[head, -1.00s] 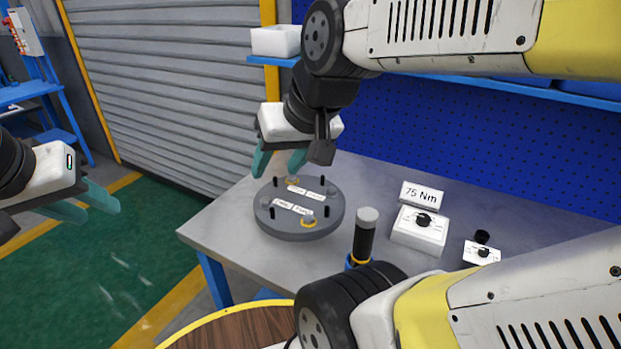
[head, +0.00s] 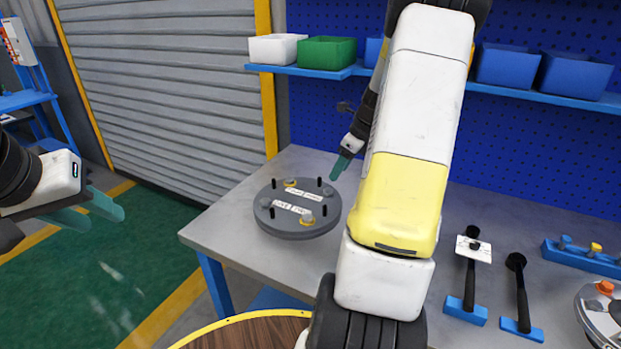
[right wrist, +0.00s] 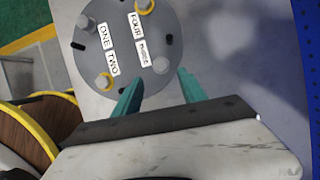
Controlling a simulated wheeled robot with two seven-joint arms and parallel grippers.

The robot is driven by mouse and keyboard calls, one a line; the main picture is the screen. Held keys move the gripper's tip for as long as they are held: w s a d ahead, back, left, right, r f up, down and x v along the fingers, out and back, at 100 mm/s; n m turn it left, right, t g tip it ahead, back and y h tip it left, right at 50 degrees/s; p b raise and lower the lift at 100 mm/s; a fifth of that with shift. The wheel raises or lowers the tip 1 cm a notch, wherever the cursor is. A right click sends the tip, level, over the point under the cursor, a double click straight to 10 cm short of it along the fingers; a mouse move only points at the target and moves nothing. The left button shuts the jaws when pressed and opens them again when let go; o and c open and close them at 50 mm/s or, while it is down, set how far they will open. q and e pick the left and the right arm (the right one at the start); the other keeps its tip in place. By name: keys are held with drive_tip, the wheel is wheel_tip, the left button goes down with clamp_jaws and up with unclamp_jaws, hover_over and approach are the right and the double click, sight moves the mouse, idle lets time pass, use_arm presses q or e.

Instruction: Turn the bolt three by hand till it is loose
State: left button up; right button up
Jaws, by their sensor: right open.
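A grey round flanged plate (head: 285,226) lies on the bench. In the right wrist view, the bolt by the THREE label (right wrist: 143,52) is a plain grey head (right wrist: 160,65) without a yellow ring. My right gripper (right wrist: 158,80) is open and empty, its teal fingertips apart. In that view bolt three appears between and just beyond the tips; whether they are level with it I cannot tell. In the head view one right fingertip (head: 341,166) shows above and right of the plate; my arm hides part of that hand. My left gripper (head: 108,210) is open and empty, away from the bench.
The bolts by FOUR (right wrist: 145,6) and TWO (right wrist: 104,81) have yellow rings; the bolt by ONE (right wrist: 85,22) has none. Several black pins stand up from the plate. Two black-handled tools (head: 519,290) stand at the right. A wooden-topped round table (head: 245,333) is in front.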

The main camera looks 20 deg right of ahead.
sight(328, 190)
drive_tip(key=x, duration=0.7)
drive_tip(key=shift+w+f, duration=0.1)
drive_tip(key=shift+f, duration=0.3)
clamp_jaws()
